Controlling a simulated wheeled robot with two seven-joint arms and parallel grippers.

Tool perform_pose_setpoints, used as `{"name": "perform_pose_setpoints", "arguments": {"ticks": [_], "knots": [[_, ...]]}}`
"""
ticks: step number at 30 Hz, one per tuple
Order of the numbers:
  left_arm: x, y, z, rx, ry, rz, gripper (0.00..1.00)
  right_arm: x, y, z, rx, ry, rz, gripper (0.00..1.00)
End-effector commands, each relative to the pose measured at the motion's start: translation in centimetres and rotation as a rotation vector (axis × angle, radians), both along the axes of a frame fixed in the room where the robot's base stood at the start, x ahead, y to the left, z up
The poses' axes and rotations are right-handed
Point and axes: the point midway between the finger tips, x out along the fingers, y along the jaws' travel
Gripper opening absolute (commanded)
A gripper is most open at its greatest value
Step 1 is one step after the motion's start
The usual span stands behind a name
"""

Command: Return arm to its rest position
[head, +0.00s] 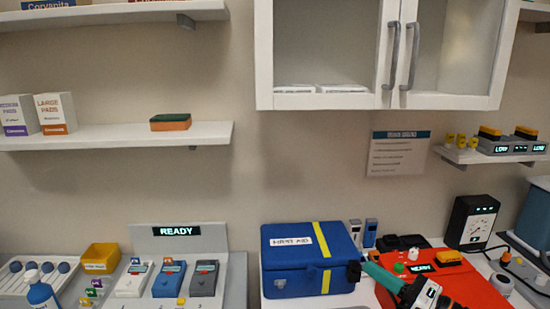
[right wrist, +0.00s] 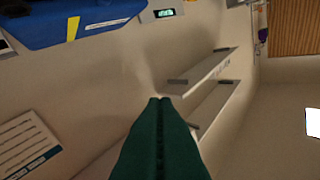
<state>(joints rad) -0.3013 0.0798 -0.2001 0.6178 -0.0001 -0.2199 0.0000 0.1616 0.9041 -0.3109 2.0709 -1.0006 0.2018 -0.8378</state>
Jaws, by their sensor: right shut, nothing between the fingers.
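My right gripper (head: 368,266) comes in from the bottom right of the head view, beside the right side of the blue first aid box (head: 292,272). I cannot tell whether it touches the box. Its green fingers are pressed together with nothing between them, as the right wrist view (right wrist: 160,100) also shows. My left gripper is not in view.
A red case (head: 470,285) with a READY display lies under my right arm. A gauge box (head: 471,222) stands at right. A READY stand (head: 180,243) is left of the first aid box. Shelves (head: 110,136) and a wall cabinet (head: 325,101) hang above.

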Motion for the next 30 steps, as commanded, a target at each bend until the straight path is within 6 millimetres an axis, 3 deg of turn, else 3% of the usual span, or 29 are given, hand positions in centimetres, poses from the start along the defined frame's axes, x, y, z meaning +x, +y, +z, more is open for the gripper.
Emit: {"name": "perform_pose_setpoints", "arguments": {"ticks": [2, 5, 8, 12, 15, 18, 27, 28, 30], "knots": [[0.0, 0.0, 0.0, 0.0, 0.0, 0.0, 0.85, -0.2, -0.4, -0.5, 0.342, 0.152, -0.111, 0.0], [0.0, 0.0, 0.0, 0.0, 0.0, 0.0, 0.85, -0.6, -2.7, -2.9, 0.775, 0.378, -0.292, 0.0], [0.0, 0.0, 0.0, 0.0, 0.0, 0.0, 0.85, -2.3, -5.1, -7.7, 1.181, 0.623, -0.506, 0.0], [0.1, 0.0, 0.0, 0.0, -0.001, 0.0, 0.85, -7.6, -6.5, -16.0, 1.657, 0.949, -0.85, 0.0], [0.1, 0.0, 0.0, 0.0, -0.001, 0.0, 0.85, -11.6, -6.1, -20.1, 1.859, 1.105, -1.052, 0.0], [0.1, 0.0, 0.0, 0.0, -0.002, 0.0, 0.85, -15.2, -5.3, -22.7, 1.991, 1.219, -1.222, 0.0], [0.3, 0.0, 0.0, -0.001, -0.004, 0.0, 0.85, -24.2, -2.0, -26.5, 2.21, 1.455, -1.652, 0.0], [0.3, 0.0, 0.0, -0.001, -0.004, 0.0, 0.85, -25.0, -1.7, -26.6, -2.2, -1.458, 1.673, 0.0], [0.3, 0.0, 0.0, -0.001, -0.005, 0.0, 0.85, -25.9, -1.2, -27.7, -2.135, -1.433, 1.678, 0.0]]}}
